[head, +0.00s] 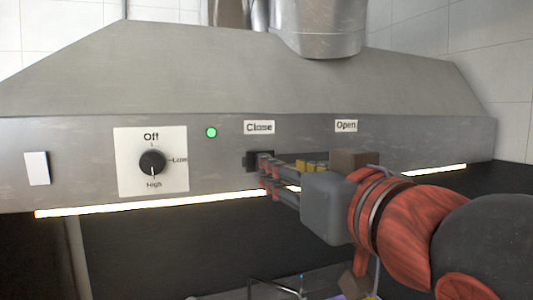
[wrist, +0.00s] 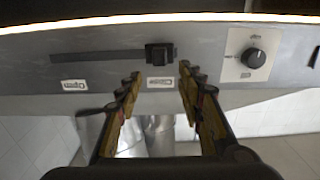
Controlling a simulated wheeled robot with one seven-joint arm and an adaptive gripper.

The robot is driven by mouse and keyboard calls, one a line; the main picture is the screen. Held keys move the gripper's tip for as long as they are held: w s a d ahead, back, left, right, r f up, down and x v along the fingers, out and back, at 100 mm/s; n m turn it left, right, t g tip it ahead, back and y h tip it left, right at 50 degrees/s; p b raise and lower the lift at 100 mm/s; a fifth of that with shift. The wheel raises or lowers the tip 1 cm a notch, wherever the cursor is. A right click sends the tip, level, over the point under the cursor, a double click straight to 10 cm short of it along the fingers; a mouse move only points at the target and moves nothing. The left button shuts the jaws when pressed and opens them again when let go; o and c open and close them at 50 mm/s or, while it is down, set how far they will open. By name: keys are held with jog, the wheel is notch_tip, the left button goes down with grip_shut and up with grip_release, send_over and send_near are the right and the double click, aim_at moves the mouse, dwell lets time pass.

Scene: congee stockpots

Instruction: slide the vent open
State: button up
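The vent slider is a black knob (head: 250,161) on the front of the grey range hood, below the "Close" label (head: 259,127). The "Open" label (head: 346,125) is further right in the head view. In the wrist view, which is upside down, the knob (wrist: 160,54) sits at the "Close" end of a dark slot (wrist: 98,57) running left towards "Open" (wrist: 74,85). My gripper (head: 267,173) is at the knob, its fingers apart and empty. In the wrist view my gripper (wrist: 160,71) has a fingertip on each side of the knob's line; contact cannot be told. My gripper hides most of the slot in the head view.
A black rotary dial (head: 152,162) on a white plate and a lit green lamp (head: 211,132) are left of the slider. A white switch (head: 37,168) is at the far left. A bright light strip (head: 150,204) runs along the hood's lower edge.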

jog(key=p+x, duration=0.2)
jog(key=x, duration=0.6)
jog(key=shift+s, duration=0.1)
jog(key=c, duration=0.3)
grip_shut()
dwell(0.6)
